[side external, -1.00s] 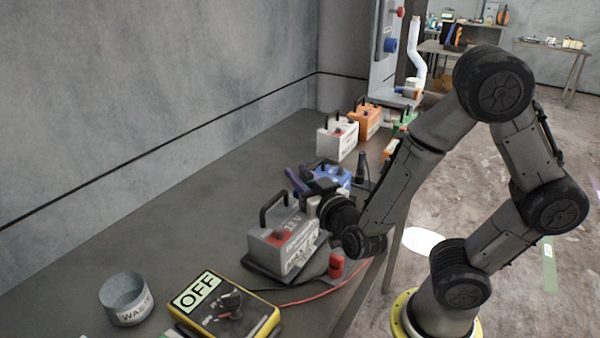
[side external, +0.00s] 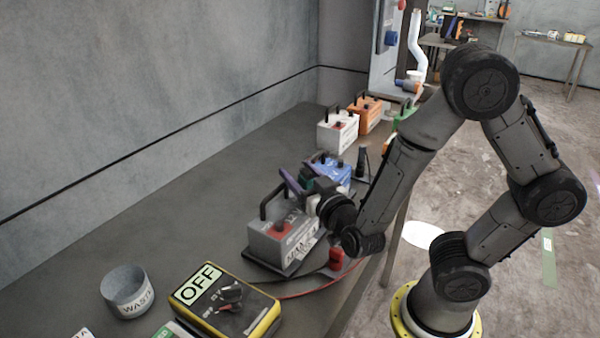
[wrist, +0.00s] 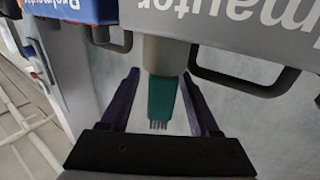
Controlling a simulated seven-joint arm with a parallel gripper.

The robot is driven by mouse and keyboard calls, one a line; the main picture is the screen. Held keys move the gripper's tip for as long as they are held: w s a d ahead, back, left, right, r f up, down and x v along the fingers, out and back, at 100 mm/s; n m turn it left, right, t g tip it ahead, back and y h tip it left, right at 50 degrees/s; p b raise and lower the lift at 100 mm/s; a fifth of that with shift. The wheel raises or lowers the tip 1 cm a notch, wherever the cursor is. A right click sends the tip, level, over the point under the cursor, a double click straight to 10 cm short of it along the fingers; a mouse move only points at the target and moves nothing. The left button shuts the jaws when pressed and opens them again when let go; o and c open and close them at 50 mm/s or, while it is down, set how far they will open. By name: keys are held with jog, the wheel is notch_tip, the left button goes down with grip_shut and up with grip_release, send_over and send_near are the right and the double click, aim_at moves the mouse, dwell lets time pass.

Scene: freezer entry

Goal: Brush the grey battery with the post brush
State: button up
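The grey battery (side external: 275,249) stands on the bench in the side external view, with a black handle, a red-capped terminal and a label on its front. My gripper (side external: 305,182) is just above and behind its right end. In the wrist view, the two purple fingers of my gripper (wrist: 163,75) flank the post brush (wrist: 163,98), which is teal with a grey body and short bristles. The fingertips appear closed on its grey body. I cannot tell that the bristles touch a terminal. The grey battery's right terminal is hidden by my gripper.
A blue battery (side external: 330,168) stands close behind my gripper, with white (side external: 337,134) and orange (side external: 364,117) batteries farther back. A yellow meter marked OFF (side external: 262,318) and a grey waste bin (side external: 125,291) are in front. Bench space toward the wall is clear.

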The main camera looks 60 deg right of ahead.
aim_at(310, 185)
jog(key=shift+s+f, duration=0.1)
jog(key=shift+v, duration=3.7)
